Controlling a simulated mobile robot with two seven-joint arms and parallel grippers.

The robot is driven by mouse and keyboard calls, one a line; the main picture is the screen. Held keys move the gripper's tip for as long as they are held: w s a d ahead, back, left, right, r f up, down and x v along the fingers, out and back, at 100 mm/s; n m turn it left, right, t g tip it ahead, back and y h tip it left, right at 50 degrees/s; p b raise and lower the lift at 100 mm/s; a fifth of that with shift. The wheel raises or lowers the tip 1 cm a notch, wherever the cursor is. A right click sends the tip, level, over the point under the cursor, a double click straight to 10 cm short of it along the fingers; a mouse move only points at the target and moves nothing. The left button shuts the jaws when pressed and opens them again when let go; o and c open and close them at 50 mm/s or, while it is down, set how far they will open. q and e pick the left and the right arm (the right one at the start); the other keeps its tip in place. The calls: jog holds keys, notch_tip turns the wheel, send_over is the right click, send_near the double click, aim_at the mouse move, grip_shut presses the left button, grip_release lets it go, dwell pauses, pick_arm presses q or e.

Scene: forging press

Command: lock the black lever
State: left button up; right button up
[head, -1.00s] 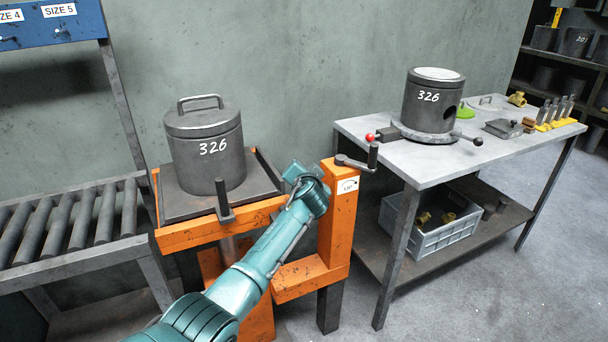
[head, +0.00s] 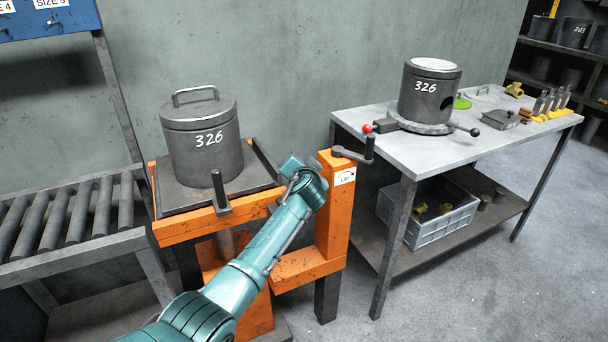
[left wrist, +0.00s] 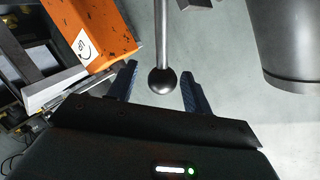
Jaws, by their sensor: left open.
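The black lever shows in the left wrist view as a grey rod (left wrist: 161,35) with a round black knob (left wrist: 162,80) at its end. My left gripper (left wrist: 158,73) is open, with one dark finger on each side of the knob and a gap on both sides. I cannot tell how deep the knob sits between the fingers. In the head view my left gripper (head: 306,182) is at the front of the orange stand (head: 335,215), beside its post, and the lever is hidden there. My right gripper is not in view.
A lidded container marked 326 (head: 203,140) stands on the orange stand, behind an upright dark catch (head: 220,192). A crank (head: 355,155) tops the post. To the right, a grey table (head: 425,160) carries another 326 cylinder (head: 430,92). A roller conveyor (head: 65,215) is at left.

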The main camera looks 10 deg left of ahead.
pick_arm(q)
jog(key=p+v, duration=0.1)
jog(key=v, duration=1.1)
jog(key=shift+s, duration=0.15)
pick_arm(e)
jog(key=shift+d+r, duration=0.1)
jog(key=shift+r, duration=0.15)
pick_arm(q)
jog(key=shift+r, duration=0.1)
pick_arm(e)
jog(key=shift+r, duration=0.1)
